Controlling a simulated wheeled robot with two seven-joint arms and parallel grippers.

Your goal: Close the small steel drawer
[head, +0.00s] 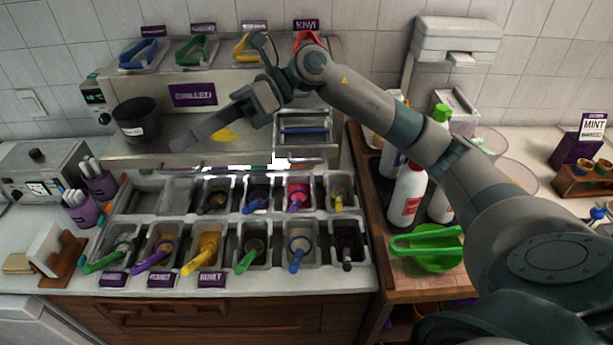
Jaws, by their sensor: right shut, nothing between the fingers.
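A small steel drawer (303,123) sits at the right part of the steel unit marked "CHILLED", behind the topping trays. It looks pulled out, with its inside open to view and a blue item (303,131) in it. A pale bar that may be its handle (281,160) is at its front, partly lost in glare. My right gripper (180,144) is shut and empty, pointing left and down over the steel counter, left of the drawer and apart from it. My left gripper is out of view.
Several topping tubs with coloured handles (209,252) fill the counter in front. A black pot (136,121) stands left of my right gripper, near a yellow patch (224,135). Bottles (406,196) and a green bowl (440,260) stand at the right, close to my arm.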

